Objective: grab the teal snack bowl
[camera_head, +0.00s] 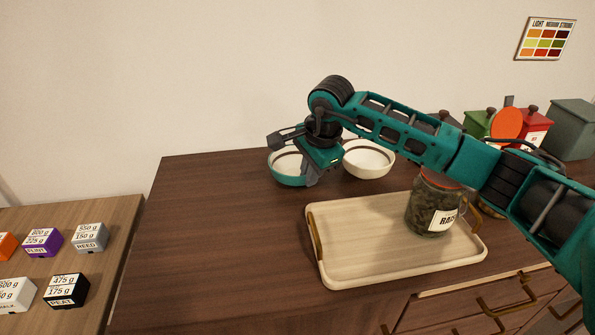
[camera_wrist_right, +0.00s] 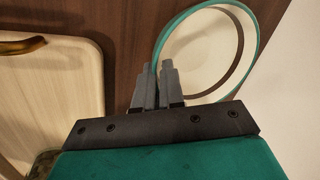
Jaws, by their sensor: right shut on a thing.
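The teal snack bowl (camera_head: 287,181) is teal outside and white inside. It stands upright on the dark wooden top, left of a white bowl (camera_head: 369,160). My right gripper (camera_head: 311,178) comes down at the bowl's right front side and is shut on its rim, hiding part of it. In the right wrist view, the two grey fingers (camera_wrist_right: 157,78) are close together at the edge of the bowl (camera_wrist_right: 205,48), with its teal rim curving away from them. My left gripper is not in view.
A pale tray (camera_head: 350,262) with a brass handle holds a dark jar (camera_head: 425,208), partly under my right arm. Green (camera_head: 477,122) and red (camera_head: 536,128) canisters stand at the back right. Small labelled boxes (camera_head: 90,238) sit on a lower table at left. The top's left part is clear.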

